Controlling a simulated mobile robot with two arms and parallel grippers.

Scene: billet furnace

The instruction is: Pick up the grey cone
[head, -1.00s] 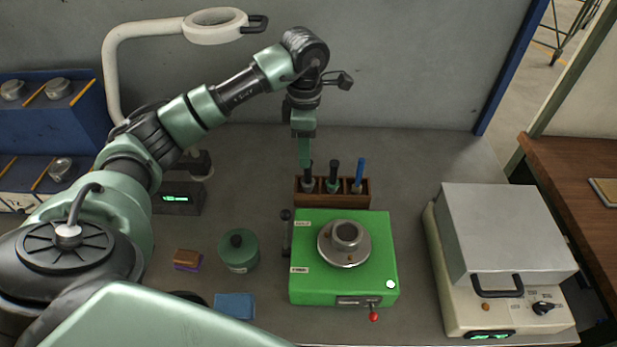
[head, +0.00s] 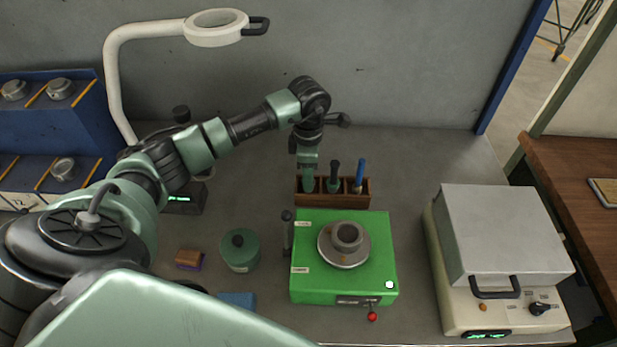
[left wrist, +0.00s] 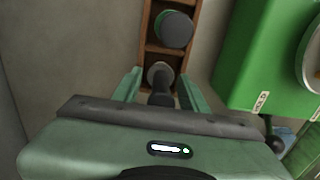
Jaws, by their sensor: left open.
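The grey cone (left wrist: 158,70) with a black handle stands in the left slot of the wooden rack (head: 350,200). In the head view my left gripper (head: 308,183) hides most of it. My left gripper points down over that slot, open. In the left wrist view its two green fingers (left wrist: 158,90) stand on either side of the black handle. I cannot tell whether they touch it. My right gripper is not in view.
A black-handled tool with a green ring (left wrist: 175,28) and a blue-handled tool (head: 359,172) stand in the same rack. A green machine (head: 380,260) is just in front. A green canister (head: 240,255) and grey oven box (head: 505,230) flank it.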

